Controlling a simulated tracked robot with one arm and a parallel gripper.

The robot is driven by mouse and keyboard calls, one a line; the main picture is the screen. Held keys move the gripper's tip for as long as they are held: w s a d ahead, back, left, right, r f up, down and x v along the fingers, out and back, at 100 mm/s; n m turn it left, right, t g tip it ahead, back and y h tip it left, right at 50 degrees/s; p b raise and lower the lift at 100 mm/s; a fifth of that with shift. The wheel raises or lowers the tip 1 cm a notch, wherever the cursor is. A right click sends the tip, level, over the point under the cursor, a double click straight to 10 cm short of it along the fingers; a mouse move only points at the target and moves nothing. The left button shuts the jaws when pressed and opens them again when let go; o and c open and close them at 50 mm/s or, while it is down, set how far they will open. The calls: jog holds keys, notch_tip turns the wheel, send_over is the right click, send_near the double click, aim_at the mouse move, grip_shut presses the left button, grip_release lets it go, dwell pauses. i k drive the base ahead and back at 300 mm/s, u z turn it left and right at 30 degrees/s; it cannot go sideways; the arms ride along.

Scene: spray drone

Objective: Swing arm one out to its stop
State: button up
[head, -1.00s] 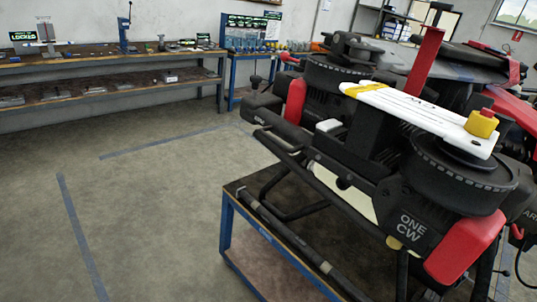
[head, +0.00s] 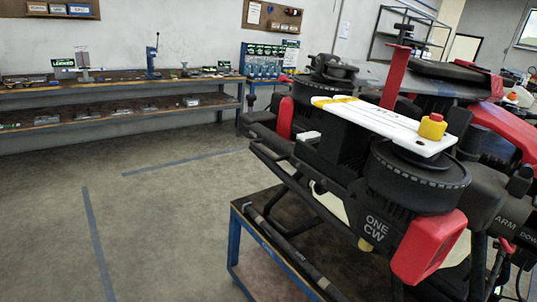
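The spray drone sits on a blue-framed stand at the right of the head view. Arm one's end shows a round black motor (head: 418,175) above a black block marked "ONE CW" (head: 376,228), with a red cover (head: 428,247) beside it. A white plate (head: 385,122) with a yellow end lies over the motor and carries a yellow block with a red top (head: 432,126). A red upright post (head: 395,78) stands behind the plate. Arm one appears folded along the drone's side; its hinge and stop cannot be made out. My gripper is not in view.
Open floor (head: 150,220) with blue tape lines lies to the left. A long workbench (head: 120,105) with tools runs along the back wall. Other drone parts crowd the right side.

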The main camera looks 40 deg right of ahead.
aim_at(405, 213)
jog(key=z, duration=0.05)
jog(key=i, duration=0.9)
jog(key=u, duration=0.1)
